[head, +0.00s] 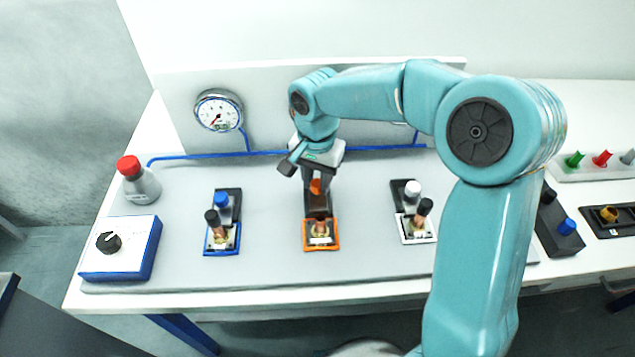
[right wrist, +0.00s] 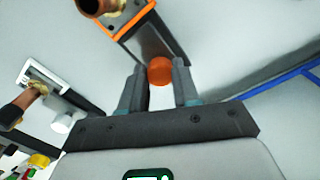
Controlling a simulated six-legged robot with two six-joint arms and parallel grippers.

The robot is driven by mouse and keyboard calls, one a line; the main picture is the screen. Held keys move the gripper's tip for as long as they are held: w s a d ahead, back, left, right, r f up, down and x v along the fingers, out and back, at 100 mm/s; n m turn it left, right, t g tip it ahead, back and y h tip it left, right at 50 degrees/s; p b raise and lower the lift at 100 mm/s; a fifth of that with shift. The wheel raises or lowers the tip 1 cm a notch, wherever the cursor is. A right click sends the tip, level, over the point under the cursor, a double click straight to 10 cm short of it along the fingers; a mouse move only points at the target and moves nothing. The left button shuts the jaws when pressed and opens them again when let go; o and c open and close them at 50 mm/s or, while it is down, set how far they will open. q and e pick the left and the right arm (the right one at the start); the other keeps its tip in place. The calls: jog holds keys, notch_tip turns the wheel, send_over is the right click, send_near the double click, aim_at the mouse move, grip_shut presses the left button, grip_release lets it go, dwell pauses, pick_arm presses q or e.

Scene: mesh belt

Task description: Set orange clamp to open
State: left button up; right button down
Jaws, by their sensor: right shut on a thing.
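The orange clamp (head: 334,243) is in the middle of the grey panel, with an orange-edged base and a dark body behind it. Its orange knob (head: 316,187) is at the far end of the dark part. My right gripper (head: 317,182) points down from above and is shut on the orange knob. In the right wrist view the knob (right wrist: 160,71) sits between the two fingertips, and the clamp's orange frame (right wrist: 130,22) with a copper piece lies beyond. The gripper partly hides the far end of the clamp. My left gripper is not in view.
A blue clamp (head: 208,247) stands to the left and a white clamp (head: 404,238) to the right. A gauge (head: 218,111) and a blue pipe (head: 262,154) are behind. A red button (head: 128,165) and a dial box (head: 120,247) are at left.

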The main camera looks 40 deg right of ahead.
aim_at(318, 182)
jog(key=c, duration=1.2)
grip_release()
jog(key=shift+w+d, duration=0.15)
jog(key=o, duration=0.4)
jog(key=shift+w+d, duration=0.1)
jog(key=shift+w+f, duration=0.1)
jog(key=shift+s+r, duration=0.2)
jog(key=shift+r, duration=0.1)
notch_tip(318, 182, up, 16)
jog(key=shift+p, duration=0.45)
jog(key=shift+w+f, duration=0.15)
jog(key=shift+w, duration=0.05)
jog(key=shift+s, duration=0.2)
